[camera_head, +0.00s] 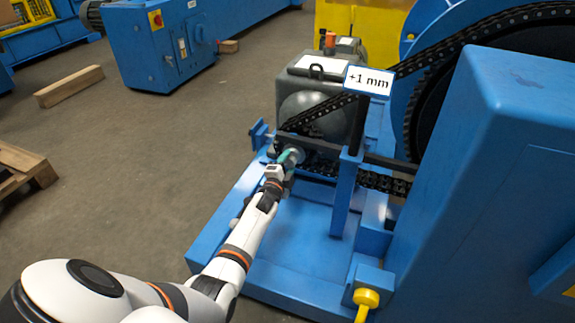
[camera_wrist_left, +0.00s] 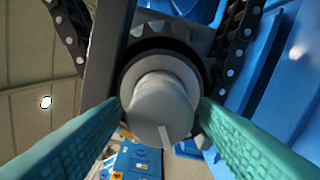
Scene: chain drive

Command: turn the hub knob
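The hub knob (camera_wrist_left: 160,105) is a light grey round knob on a wider grey collar, with a pale mark line near the lower edge of its face. In the head view it is small and mostly hidden behind my left gripper (camera_head: 288,157). In the left wrist view the two teal fingers of that gripper (camera_wrist_left: 160,115) stand on either side of the knob. Their tips are close to its sides, with what look like slim gaps; contact is hard to judge. The right gripper is in neither view.
The chain (camera_head: 385,183) runs around a toothed sprocket (camera_wrist_left: 190,38) behind the knob and up to a large wheel. A blue post with a "+1 mm" sign (camera_head: 369,80) stands right of the gripper. A blue housing (camera_head: 490,190) fills the right. The floor at left is mostly open.

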